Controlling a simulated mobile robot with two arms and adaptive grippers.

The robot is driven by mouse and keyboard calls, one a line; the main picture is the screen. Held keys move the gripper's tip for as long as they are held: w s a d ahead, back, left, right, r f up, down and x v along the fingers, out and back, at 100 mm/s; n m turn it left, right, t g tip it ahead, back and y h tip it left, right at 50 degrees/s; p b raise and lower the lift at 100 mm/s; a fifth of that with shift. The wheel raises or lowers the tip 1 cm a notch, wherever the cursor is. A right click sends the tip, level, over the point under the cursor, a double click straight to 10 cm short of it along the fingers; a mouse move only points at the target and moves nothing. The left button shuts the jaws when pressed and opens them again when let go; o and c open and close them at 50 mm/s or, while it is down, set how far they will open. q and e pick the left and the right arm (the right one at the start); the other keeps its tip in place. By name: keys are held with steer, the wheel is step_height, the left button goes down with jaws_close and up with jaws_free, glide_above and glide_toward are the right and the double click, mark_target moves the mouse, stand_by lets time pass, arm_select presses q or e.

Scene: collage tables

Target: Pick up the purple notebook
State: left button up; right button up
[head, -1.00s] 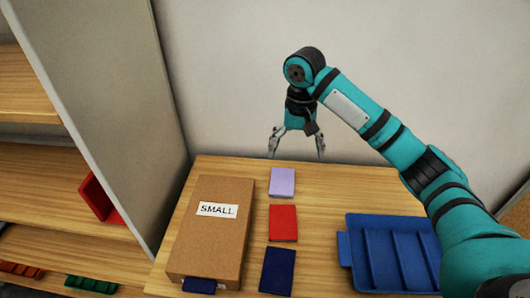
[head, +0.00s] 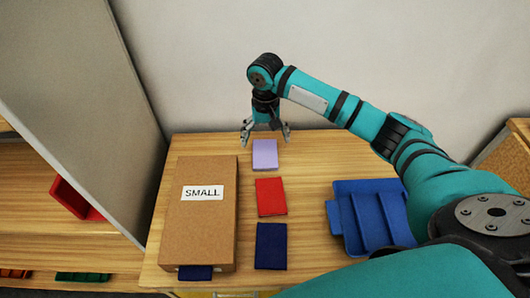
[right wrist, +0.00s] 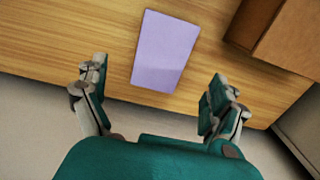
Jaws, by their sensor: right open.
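The purple notebook (head: 265,155) is pale lilac and lies flat on the wooden table near its back edge. In the right wrist view the purple notebook (right wrist: 165,50) lies ahead of and between the fingers, not touched by them. My right gripper (head: 265,140) is open and empty, pointing down at the far end of the notebook. In the right wrist view my right gripper (right wrist: 157,90) shows its two fingers spread wider than the notebook. My left gripper is not in view.
A red notebook (head: 270,197) and a dark blue one (head: 270,246) lie in front of it. A cardboard box (head: 200,235) marked SMALL stands to the left, with a blue item at its front. A blue compartment tray (head: 345,205) is to the right. The wall is close behind the table.

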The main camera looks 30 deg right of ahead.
mark_target(265, 152)
steer(key=shift+s+f, duration=0.1)
steer(key=shift+f, duration=0.4)
steer(key=f, duration=0.2)
steer(key=f+p, duration=0.1)
steer(key=f, duration=0.1)
steer(key=shift+w+f, duration=0.2)
steer(key=shift+f, duration=0.1)
steer(key=c, duration=1.3)
steer(key=shift+c, duration=0.2)
steer(key=shift+r, duration=0.1)
